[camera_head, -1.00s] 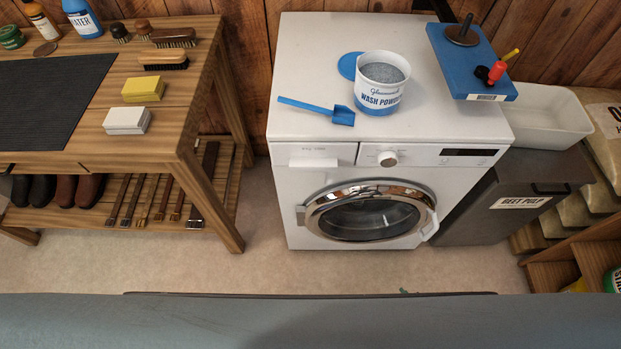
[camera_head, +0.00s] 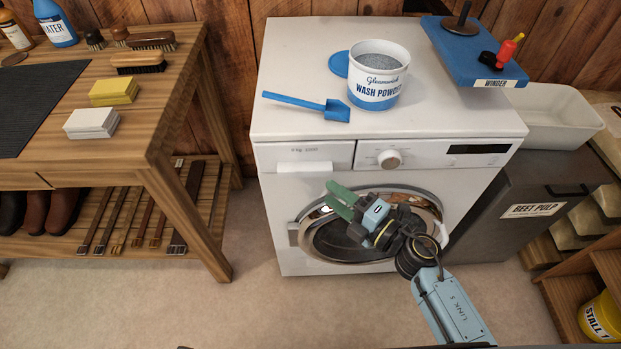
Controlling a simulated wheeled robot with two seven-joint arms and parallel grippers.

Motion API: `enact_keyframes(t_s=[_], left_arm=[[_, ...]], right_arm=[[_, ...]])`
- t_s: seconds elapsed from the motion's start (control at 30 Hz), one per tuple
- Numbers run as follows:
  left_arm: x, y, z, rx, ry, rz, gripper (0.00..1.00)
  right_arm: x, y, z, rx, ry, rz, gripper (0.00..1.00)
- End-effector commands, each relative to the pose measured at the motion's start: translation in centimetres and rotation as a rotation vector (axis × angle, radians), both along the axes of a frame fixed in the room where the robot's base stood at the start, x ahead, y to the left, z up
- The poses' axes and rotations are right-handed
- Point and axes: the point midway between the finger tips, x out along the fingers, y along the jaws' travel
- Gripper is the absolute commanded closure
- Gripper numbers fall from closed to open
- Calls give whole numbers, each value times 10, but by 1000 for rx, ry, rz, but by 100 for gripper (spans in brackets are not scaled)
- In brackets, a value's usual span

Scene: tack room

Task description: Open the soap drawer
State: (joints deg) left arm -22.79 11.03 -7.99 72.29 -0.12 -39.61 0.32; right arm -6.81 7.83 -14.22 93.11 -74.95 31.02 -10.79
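A white washing machine (camera_head: 263,222) stands in the middle of the head view. Its soap drawer (camera_head: 304,158) is the panel at the upper left of its front, with a pale handle lip at the lower edge; it looks flush with the front. My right gripper (camera_head: 336,199) is in front of the round door (camera_head: 425,206), below and to the right of the drawer's handle, and apart from it as far as I can tell. Its two green fingers point up and left with a gap between them; nothing shows between them. My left gripper is not in view.
A tub of wash powder (camera_head: 378,88) and a blue scoop (camera_head: 306,105) are on the machine's top, with a blue winder board (camera_head: 470,50) behind. A wooden bench (camera_head: 160,150) stands left, a grey beet pulp bin (camera_head: 500,220) right. Floor in front is clear.

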Motion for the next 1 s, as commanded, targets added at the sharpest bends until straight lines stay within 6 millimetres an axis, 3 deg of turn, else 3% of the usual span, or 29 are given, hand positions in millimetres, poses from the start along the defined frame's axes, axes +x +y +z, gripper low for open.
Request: enact_keyframes(t_s=[0.1,0.33,0.8,1.0], left_arm=[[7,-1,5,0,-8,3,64],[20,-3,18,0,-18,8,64],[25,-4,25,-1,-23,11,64],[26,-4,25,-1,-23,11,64]], right_arm=[[20,19,0,2,-2,-2,60],[45,45,-1,2,1,-2,60],[55,54,-1,1,2,-3,60],[54,54,-1,1,3,-3,86]])
